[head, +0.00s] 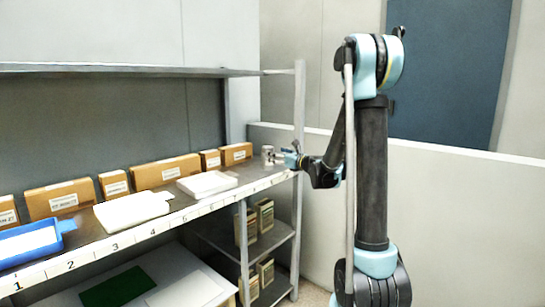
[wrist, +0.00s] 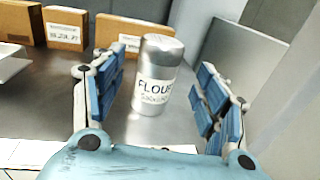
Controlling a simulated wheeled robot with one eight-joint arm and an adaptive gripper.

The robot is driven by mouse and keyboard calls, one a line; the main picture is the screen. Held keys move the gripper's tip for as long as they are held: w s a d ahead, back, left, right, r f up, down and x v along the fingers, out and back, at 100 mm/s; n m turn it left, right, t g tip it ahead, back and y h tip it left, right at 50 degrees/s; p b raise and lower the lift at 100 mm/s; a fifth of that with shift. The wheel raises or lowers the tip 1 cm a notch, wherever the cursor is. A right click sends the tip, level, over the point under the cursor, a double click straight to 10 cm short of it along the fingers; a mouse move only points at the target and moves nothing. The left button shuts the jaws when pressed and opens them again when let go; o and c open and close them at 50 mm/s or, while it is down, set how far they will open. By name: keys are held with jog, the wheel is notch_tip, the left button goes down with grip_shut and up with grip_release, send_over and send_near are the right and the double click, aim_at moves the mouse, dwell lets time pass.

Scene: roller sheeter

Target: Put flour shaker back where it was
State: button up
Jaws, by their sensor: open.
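The flour shaker (wrist: 155,80) is a silver cylinder with a white label reading FLOUR. It stands upright on the metal shelf, and in the head view it (head: 267,155) is small, at the shelf's right end. My gripper (wrist: 165,100) is open, with blue-padded fingers on either side of the shaker and gaps visible between pads and shaker. In the head view my gripper (head: 282,158) reaches the shelf's right end from the right.
Cardboard boxes (head: 165,171) line the back of the numbered shelf (head: 180,218). A blue tray (head: 35,241) and white boards (head: 132,210) lie to the left. A shelf post (head: 299,120) stands close to my gripper. More boxes (head: 264,216) sit on the lower shelf.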

jog(key=s+d+f+n+g+h, duration=0.1)
jog(key=s+d+f+n+g, duration=0.1)
jog(key=s+n, duration=0.5)
jog(key=s+d+f+n+g+h, duration=0.2)
jog(key=s+d+f+n+g, duration=0.15)
jog(key=s, duration=0.65)
jog(key=s+d+f+n+g+h, duration=0.1)
jog(key=s+f+n, duration=0.1)
jog(key=s+n, duration=0.55)
jog(key=s+d+f+n+g+h, duration=0.2)
jog(key=s+d+f+n+h, duration=0.2)
jog(key=s+d, duration=0.4)
jog(key=s+d+f+n+g+h, duration=0.2)
jog(key=s+d+f+n+h, duration=0.2)
jog(key=s+d, duration=0.5)
jog(key=s+f+n, duration=0.1)
jog(key=s+f, duration=0.1)
jog(key=s, duration=0.4)
jog(key=shift+s+f+n, duration=0.2)
jog(key=shift+f+n, duration=0.1)
jog(key=shift+f, duration=0.1)
jog(key=shift+a+g, duration=0.1)
jog(key=shift+g, duration=0.15)
